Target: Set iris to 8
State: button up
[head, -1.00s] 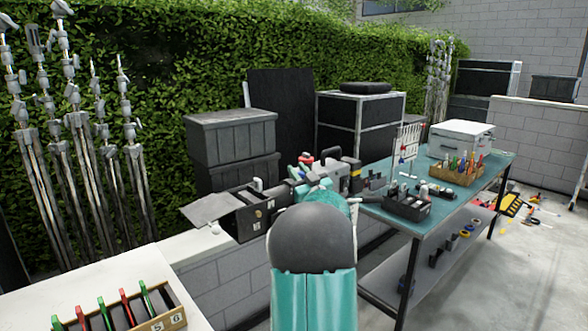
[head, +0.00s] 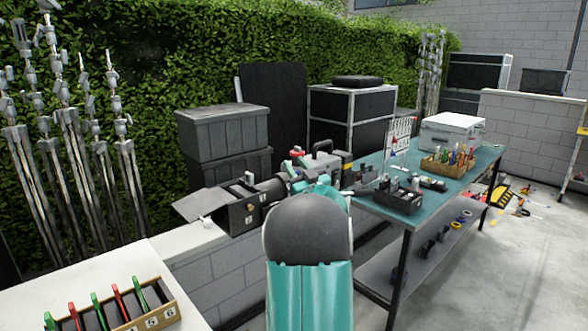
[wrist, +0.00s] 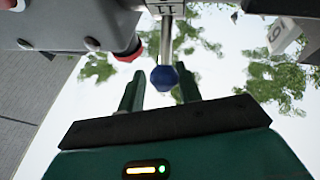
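A camera rig (head: 240,205) with a black matte box and a tilted flap stands on the low wall in the head view. Its lens rear is partly hidden behind my arm. In the wrist view, a blue ball knob (wrist: 164,79) sits at the end of a metal rod (wrist: 167,40) with dark marks at its top. My gripper (wrist: 161,82) is open, its two teal fingers on either side of the blue knob with gaps visible. I cannot tell whether it touches either finger. An iris scale cannot be read for certain. The gripper's fingertips are hard to make out in the head view.
A red-ended part (wrist: 130,50) of a dark body is close to the left finger. A pale numbered tag (wrist: 284,36) is at upper right. A teal-topped workbench (head: 410,205) with tool trays stands right. A white table (head: 70,290) with a numbered rack is front left.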

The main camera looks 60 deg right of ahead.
jog(key=shift+w+f, duration=0.25)
jog(key=shift+w, duration=0.05)
jog(key=v, duration=1.3)
jog(key=shift+s+a, duration=0.2)
jog(key=shift+s, duration=0.1)
jog(key=shift+f, duration=0.1)
jog(key=shift+s, duration=0.1)
